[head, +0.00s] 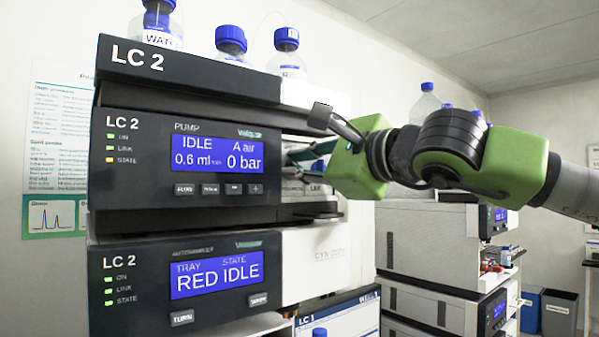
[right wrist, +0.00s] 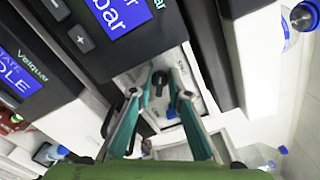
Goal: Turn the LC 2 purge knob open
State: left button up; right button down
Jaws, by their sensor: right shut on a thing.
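The LC 2 stack stands at left centre in the head view, with its pump module (head: 140,160) showing "IDLE", "A air" and "0 bar" on a blue screen (head: 217,154). My right gripper (head: 305,155) reaches into the recess to the right of this screen. In the right wrist view my right gripper (right wrist: 162,86) has its two teal fingers closed around the small dark purge knob (right wrist: 159,80). The knob sits on a pale plate with printed marks, partly hidden by the fingers. In the head view the knob is hidden. My left gripper is not in view.
The autosampler module (head: 130,285) with "RED IDLE" is below the pump. Blue-capped bottles (head: 231,42) stand on top of the stack. Another instrument stack (head: 430,240) stands at right behind my right arm. A grey module edge lies close beside the fingers.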

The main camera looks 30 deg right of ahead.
jog(key=n, duration=0.5)
jog(key=shift+f+n+b, duration=0.15)
jog(key=shift+n+b, duration=0.2)
jog(key=shift+n, duration=0.05)
dwell(0.4)
jog(key=c, duration=2.2)
grip_release()
jog(key=s, duration=1.2)
jog(key=shift+d, duration=0.4)
